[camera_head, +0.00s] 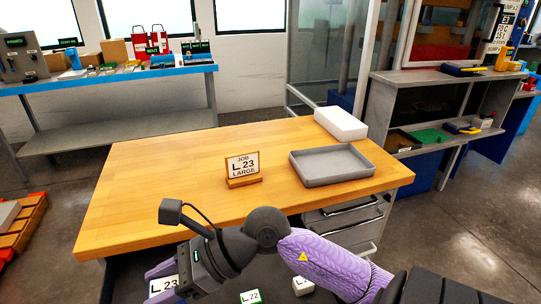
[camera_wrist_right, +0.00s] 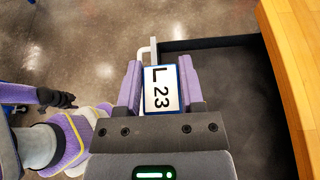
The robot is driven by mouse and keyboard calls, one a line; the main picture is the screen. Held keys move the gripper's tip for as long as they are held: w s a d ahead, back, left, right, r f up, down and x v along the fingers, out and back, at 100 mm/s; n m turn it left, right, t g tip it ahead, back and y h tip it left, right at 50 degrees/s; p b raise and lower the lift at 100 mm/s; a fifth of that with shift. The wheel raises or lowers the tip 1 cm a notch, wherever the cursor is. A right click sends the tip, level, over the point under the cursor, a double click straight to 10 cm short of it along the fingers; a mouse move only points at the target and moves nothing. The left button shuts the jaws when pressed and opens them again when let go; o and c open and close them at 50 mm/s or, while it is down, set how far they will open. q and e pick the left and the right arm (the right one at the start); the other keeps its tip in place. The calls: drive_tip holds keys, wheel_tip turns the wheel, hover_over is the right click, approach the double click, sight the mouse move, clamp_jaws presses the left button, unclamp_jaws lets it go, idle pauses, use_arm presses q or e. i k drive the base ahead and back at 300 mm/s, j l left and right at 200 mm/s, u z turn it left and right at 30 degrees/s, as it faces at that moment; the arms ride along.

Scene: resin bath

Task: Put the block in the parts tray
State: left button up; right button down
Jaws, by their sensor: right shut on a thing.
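The block (camera_head: 163,287), with a white face marked L 23, is in my right gripper (camera_head: 160,279). In the right wrist view the block (camera_wrist_right: 161,89) shows blue edges and sits between the two purple fingers (camera_wrist_right: 160,92), which are shut on it. The parts tray (camera_head: 297,173), grey, shallow and empty, lies on the wooden table, up and right of the gripper. A sign (camera_head: 243,167) on the table reads JOB L 23 LARGE. Part of my left arm shows at the left of the right wrist view; its gripper (camera_wrist_right: 12,93) is cut off by the edge.
A block marked L 22 (camera_head: 250,297) and another white-faced block (camera_head: 303,286) are at the bottom of the head view. A white box (camera_head: 340,123) stands behind the tray. The table's left part is clear. A dark surface (camera_wrist_right: 228,75) lies below my right gripper.

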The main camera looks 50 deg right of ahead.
sight(310, 170)
drive_tip(key=l, duration=0.8)
drive_tip(key=k+l, duration=0.15)
drive_tip(key=l, duration=1.5)
drive_tip(key=i+l, duration=0.1)
drive_tip(key=l, duration=0.35)
drive_tip(key=i, duration=0.05)
